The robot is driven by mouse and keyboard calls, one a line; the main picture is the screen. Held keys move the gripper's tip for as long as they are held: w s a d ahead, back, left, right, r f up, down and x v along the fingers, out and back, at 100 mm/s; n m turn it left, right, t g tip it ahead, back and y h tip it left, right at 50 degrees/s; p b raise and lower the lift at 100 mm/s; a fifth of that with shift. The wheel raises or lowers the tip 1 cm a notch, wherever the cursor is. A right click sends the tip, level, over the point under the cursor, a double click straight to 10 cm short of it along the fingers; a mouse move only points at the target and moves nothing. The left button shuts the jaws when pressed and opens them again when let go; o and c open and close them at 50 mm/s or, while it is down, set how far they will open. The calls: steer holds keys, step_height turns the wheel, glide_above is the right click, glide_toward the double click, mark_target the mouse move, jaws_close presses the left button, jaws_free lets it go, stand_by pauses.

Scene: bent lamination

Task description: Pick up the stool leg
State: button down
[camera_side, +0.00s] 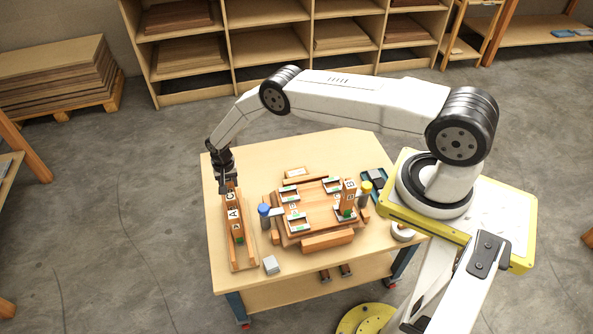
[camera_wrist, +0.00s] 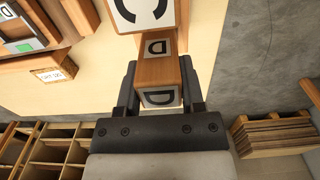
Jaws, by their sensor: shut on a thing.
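Stool leg D (camera_wrist: 158,72), a square wooden block with "D" labels, is between the two fingers of my gripper (camera_wrist: 160,88) in the wrist view. My gripper (camera_side: 228,182) is shut on it at the far end of the wooden rack (camera_side: 244,264) in the side view, where it mostly hides the leg. I cannot tell whether leg D is clear of the rack. Leg C (camera_side: 231,199) and leg A (camera_side: 236,222) stand in the rack nearer the camera; leg C also shows in the wrist view (camera_wrist: 146,14). Leg B (camera_side: 348,197) stands upright at the stool assembly (camera_side: 318,212).
A blue-capped bottle (camera_side: 264,211) stands between the rack and the assembly. A yellow-capped bottle (camera_side: 365,188) and dark tray (camera_side: 377,177) are on the right. The table's left edge is close to the rack.

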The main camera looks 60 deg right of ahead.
steer(key=shift+r, duration=4.75)
steer(key=shift+s+d+m, duration=0.4)
steer(key=shift+d+m, duration=0.1)
steer(key=shift+m, duration=0.1)
steer(key=s+d+r+m, duration=0.1)
steer(key=s+d+m, duration=0.4)
steer(key=s+m, duration=0.2)
steer(key=s+d+r+m, duration=0.1)
steer(key=s+d+m, duration=0.4)
steer(key=s+m, duration=0.3)
steer(key=shift+r+m, duration=0.25)
steer(key=shift+m, duration=0.65)
steer(key=shift+f, duration=0.15)
